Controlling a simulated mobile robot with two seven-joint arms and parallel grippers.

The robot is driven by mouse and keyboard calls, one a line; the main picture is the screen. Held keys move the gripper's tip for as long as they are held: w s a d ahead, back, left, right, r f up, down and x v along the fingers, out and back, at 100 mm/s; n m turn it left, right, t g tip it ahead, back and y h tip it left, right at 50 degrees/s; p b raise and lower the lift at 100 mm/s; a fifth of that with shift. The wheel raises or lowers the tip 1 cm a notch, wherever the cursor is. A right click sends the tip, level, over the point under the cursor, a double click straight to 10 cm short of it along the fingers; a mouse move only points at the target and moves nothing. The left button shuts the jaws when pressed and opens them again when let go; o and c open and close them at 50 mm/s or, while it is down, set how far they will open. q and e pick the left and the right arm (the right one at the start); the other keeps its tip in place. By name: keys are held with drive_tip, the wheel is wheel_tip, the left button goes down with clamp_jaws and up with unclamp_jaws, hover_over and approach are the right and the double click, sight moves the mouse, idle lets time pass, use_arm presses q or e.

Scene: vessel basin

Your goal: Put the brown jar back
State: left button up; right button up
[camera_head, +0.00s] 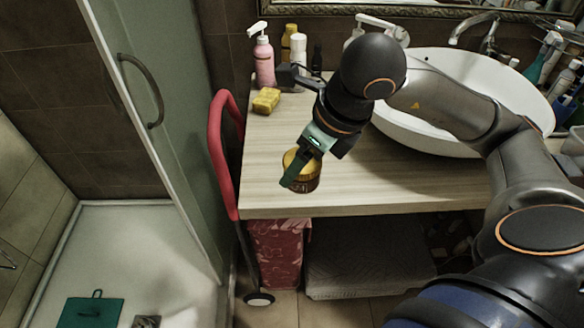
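The brown jar (306,183), with a yellowish lid, shows near the front edge of the wooden counter (365,190), left of the basin. My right arm reaches in from the right, across the front of the basin. Its gripper (296,170) is at the jar, with a dark green finger crossing in front of the jar's left side. The other finger is hidden, so I cannot tell whether the gripper is closed on the jar. I also cannot tell whether the jar touches the counter. My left gripper is out of view.
A white basin (460,75) fills the counter's right part. A yellow sponge (266,100), a pink pump bottle (264,62) and other bottles stand at the back left. A red curved frame (216,150) rises beside the counter's left edge. Counter space left of the jar is free.

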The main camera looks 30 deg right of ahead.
drive_tip(key=shift+d+r+m, duration=0.1)
drive_tip(key=shift+r+m, duration=0.1)
drive_tip(key=shift+m, duration=0.4)
drive_tip(key=shift+w+d, duration=0.1)
drive_tip(key=shift+h, duration=0.3)
drive_tip(key=w+d+f, duration=0.2)
drive_tip(key=w+f, duration=0.1)
drive_tip(key=w, duration=0.1)
drive_tip(key=w+d+f, duration=0.1)
drive_tip(key=w+f, duration=0.2)
drive_tip(key=w+d+f+p, duration=0.1)
drive_tip(key=w+d+f, duration=0.1)
drive_tip(key=w+f, duration=0.1)
drive_tip(key=shift+w+d, duration=0.35)
drive_tip(key=shift+w, duration=0.5)
drive_tip(key=shift+w+f, duration=0.15)
drive_tip(key=shift+f, duration=0.05)
wheel_tip(320, 180, down, 4)
drive_tip(key=shift+w+d+r+p, duration=0.15)
drive_tip(key=shift+r+p, duration=0.1)
drive_tip(key=shift+p, duration=0.05)
